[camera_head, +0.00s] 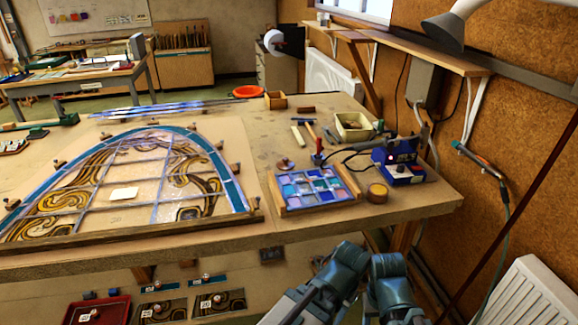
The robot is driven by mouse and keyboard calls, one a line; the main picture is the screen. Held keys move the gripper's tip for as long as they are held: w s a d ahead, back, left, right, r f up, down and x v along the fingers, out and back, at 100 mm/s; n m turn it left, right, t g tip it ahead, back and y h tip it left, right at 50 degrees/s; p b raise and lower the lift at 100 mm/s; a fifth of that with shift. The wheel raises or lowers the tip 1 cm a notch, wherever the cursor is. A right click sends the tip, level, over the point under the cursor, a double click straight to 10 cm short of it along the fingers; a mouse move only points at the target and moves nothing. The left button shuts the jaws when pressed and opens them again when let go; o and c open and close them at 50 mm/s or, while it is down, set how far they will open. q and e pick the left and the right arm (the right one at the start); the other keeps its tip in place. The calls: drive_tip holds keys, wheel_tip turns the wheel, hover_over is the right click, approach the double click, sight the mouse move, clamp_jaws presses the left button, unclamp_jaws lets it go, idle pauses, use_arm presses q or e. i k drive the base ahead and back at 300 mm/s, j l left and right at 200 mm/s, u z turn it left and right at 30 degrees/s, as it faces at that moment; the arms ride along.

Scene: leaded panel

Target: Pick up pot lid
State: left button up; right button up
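A small round brown disc with a knob (285,163), which looks like the pot lid, lies flat on the workbench behind the tray of coloured glass. A round amber pot or tin (378,193) stands near the bench's right front edge. Two blue-grey arm ends of mine show at the bottom, one on the left (345,266) and one on the right (387,268). Both are in front of the bench edge, apart from the lid. I cannot make out their fingertips or whether they are open. Nothing held is visible.
The wooden tray of glass pieces (313,188) is between my arms and the lid. A large arched leaded panel (150,180) fills the bench's left. A blue soldering unit (404,173) with cables and a cream bin (354,126) are at right. Bare bench lies around the lid.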

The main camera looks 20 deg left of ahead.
sight(284, 164)
drive_tip(key=i+j+z, duration=0.15)
drive_tip(key=j+z, duration=0.2)
drive_tip(key=i+j+z, duration=0.1)
drive_tip(key=j+z, duration=0.2)
drive_tip(key=j, duration=0.2)
drive_tip(key=i+j+z, duration=0.1)
drive_tip(key=j+z, duration=0.25)
drive_tip(key=j, duration=0.1)
